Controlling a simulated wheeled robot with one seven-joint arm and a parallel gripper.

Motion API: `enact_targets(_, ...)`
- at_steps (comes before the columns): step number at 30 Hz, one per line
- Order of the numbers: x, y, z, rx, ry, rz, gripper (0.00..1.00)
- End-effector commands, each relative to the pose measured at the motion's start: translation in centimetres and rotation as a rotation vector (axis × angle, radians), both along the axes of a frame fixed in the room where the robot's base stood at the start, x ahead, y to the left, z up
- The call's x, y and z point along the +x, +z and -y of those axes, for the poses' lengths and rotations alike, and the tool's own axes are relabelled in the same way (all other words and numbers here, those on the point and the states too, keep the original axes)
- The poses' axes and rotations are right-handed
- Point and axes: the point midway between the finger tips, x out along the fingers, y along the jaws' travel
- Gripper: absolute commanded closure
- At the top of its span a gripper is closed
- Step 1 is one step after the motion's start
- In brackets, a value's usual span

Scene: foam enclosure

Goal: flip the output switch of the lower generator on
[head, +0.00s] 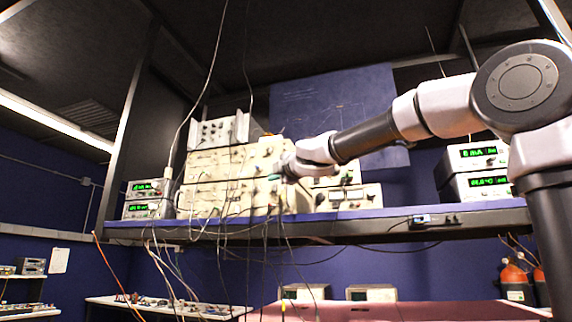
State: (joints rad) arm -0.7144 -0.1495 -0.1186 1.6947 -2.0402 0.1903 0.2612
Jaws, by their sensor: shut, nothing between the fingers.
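A stack of beige instruments stands on the shelf, with an upper unit (212,163) above a lower unit (208,197). I take these for the generators. Their fronts carry small knobs and several cables, and the output switch is too small to make out. My gripper (277,175) is shut and empty at the right part of the stack's front. My gripper and forearm hide part of that side. I cannot tell whether the fingertips touch a panel.
The shelf (330,226) spans the view, with cables hanging before it. Instruments with green displays stand left (147,188) and right (478,155). A smaller beige unit (348,197) is right of the stack. Orange-capped bottles (514,280) stand lower right.

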Motion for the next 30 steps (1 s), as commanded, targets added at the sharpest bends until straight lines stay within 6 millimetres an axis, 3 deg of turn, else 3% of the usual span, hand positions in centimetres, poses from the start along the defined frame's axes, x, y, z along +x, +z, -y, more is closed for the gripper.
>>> enact_targets(15, -6.9, 0.5, 3.4, 0.001, -0.002, -0.001, 1.0)
enact_targets(30, -7.8, 0.6, 3.7, -0.002, -0.001, -0.001, 1.0)
